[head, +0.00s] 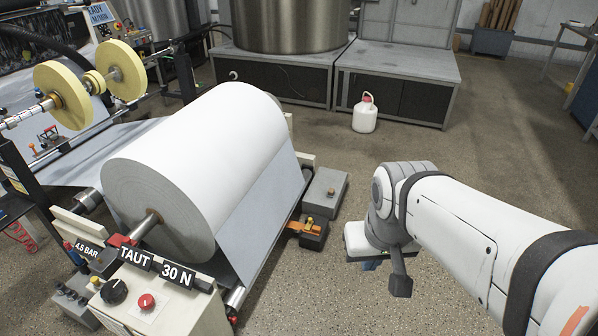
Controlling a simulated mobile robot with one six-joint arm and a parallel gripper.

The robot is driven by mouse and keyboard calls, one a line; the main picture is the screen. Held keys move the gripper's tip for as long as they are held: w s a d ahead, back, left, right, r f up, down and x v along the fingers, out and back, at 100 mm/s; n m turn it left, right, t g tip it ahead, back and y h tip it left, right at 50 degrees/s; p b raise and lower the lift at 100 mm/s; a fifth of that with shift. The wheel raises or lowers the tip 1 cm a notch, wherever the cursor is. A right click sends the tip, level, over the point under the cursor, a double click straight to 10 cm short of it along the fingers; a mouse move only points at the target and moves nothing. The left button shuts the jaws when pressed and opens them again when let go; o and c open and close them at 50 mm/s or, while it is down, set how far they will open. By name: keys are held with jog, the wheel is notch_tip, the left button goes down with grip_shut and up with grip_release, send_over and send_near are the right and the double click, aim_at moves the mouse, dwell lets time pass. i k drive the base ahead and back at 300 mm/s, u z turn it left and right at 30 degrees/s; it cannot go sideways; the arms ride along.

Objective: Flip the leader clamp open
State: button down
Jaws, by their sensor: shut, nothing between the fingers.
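I cannot tell for certain which part is the leader clamp. An orange lever-like piece (304,228) on a dark block beside the roll's right side may be it; a small red-handled fitting (48,134) lies on the paper at far left. My gripper (400,286) shows as a dark, narrow end pointing down over bare floor, to the right of the orange piece and apart from it. It appears shut and empty; its fingertips are not clearly visible.
A control box (160,302) with a black knob, a red button and signs "TAUT" and "30 N" stands at the front left. A grey box (325,187) adjoins the roll stand. A white jug (365,115) stands behind. The floor between is clear.

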aim_at(309, 223)
jog(key=z, duration=0.45)
jog(key=i, duration=2.05)
jog(key=u, duration=0.75)
jog(key=k, duration=0.85)
jog(key=u, duration=0.2)
jog(key=i, duration=0.9)
jog(key=z, duration=0.1)
